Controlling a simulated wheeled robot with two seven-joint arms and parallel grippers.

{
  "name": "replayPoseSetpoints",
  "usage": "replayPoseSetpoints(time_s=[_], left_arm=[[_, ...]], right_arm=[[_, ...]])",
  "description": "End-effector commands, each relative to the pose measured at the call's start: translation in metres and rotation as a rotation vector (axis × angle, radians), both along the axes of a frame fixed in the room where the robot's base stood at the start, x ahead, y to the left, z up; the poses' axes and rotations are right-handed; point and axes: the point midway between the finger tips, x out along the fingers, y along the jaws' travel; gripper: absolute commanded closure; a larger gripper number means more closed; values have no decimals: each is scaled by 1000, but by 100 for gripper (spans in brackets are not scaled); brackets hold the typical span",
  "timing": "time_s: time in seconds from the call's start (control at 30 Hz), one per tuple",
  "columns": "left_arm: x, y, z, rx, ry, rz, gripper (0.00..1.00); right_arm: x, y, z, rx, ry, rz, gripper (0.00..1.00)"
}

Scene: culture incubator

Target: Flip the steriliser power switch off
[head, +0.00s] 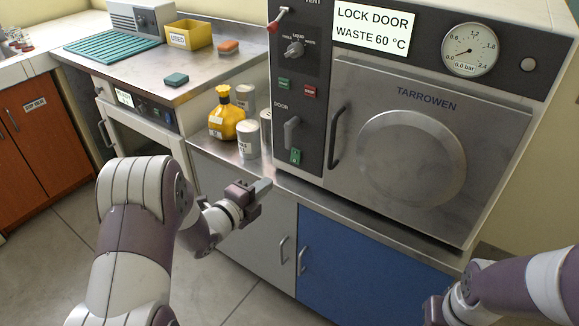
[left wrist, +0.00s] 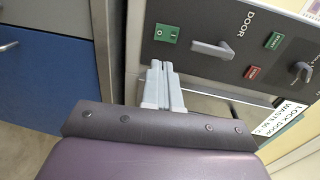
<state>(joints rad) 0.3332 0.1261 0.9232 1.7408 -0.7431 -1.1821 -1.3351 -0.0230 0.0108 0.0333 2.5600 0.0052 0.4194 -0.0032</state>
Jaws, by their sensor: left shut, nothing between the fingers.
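The steriliser (head: 410,155) is a grey cabinet with a closed round-panelled door marked TARROWEN. Its green power switch (head: 295,156) sits low on the dark left control panel, below the door lever (head: 291,133). The switch also shows in the left wrist view (left wrist: 166,33), with O and I marks; I cannot tell which side is pressed. My left gripper (head: 262,187) is shut and empty, below and left of the switch and apart from it. Its fingers (left wrist: 161,75) point toward the panel in the left wrist view. My right arm is at the lower right of the head view; its fingers are out of frame.
A yellow bottle (head: 227,120) and tins (head: 247,140) stand on the counter left of the steriliser. A display reads LOCK DOOR, WASTE 60 °C (head: 372,29). Green (head: 284,83) and red (head: 310,91) buttons sit above the lever. The counter edge lies below the switch.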

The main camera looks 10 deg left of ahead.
Motion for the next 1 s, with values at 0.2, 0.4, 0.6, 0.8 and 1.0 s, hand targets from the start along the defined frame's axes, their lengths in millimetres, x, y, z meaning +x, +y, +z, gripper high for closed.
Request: replayPoseSetpoints(time_s=[0.2, 0.4, 0.6, 0.8, 1.0], left_arm=[[45, -17, -8, 0, 0, -2, 100], [82, -30, -13, -1, -1, -1, 100], [103, -38, -15, -1, 0, 1, 100], [108, -39, -14, -1, 0, 1, 100], [108, -39, -15, -1, 0, 1, 100]], right_arm=[[0, 0, -8, 0, 0, 0, 100], [0, 0, -13, 0, 0, 0, 100], [0, 0, -15, 0, 0, 0, 100], [0, 0, -15, 0, 0, 0, 100], [0, 0, -15, 0, 0, 0, 100]])
